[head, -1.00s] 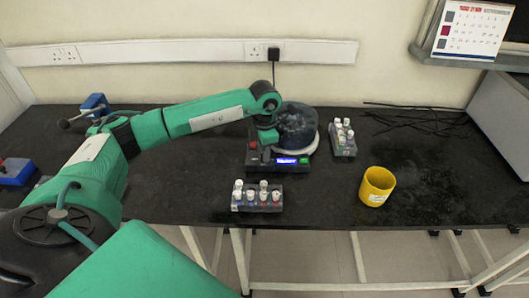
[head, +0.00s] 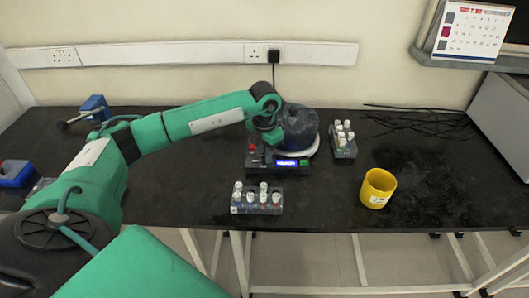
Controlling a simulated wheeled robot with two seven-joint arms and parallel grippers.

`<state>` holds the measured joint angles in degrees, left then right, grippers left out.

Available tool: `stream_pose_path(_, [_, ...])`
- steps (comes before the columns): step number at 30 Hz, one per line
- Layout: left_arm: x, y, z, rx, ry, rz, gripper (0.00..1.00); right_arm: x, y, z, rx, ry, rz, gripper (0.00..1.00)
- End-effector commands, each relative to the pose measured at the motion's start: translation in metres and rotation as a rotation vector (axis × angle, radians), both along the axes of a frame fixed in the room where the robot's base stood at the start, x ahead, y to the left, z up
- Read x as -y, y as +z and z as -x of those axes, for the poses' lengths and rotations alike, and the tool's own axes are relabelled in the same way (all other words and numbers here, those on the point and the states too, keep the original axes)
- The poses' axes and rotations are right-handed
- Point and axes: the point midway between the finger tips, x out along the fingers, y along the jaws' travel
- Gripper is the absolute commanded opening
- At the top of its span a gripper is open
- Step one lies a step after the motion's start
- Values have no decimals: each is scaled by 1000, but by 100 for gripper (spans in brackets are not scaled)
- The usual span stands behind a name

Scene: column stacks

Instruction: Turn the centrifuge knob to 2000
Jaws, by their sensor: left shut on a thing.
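The centrifuge (head: 300,148) stands near the middle of the black bench. It has a dark rounded bowl on a pale rim, a lit blue display (head: 287,162), a red button and a green button at its front. The digits on the display are too small to read. My left gripper (head: 271,140) points down over the left part of the centrifuge, above the control panel. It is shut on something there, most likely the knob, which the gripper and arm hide. My right gripper does not show.
A rack of white-capped tubes (head: 257,198) stands in front of the centrifuge and another rack (head: 342,139) to its right. A yellow cup (head: 377,188) stands further right. Black cables (head: 420,119) lie at the back right. The bench's right front is clear.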

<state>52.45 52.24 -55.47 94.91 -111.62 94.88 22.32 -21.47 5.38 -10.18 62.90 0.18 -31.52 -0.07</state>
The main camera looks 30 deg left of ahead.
Motion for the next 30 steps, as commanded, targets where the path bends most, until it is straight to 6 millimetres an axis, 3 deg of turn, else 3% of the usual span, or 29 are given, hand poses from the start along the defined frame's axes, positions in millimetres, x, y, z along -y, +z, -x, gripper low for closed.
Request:
stream_pose_path(7, [-1,2,-1,4,2,0,0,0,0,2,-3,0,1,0])
stream_pose_path(8, [-1,2,-1,4,2,0,24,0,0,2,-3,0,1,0])
stream_pose_path(11, [-1,2,-1,4,2,0,44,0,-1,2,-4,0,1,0])
stream_pose_path(23, [0,8,-1,4,0,1,44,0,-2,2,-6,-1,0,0])
stream_pose_path(30, [0,54,-2,7,-1,1,44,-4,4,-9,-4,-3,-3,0])
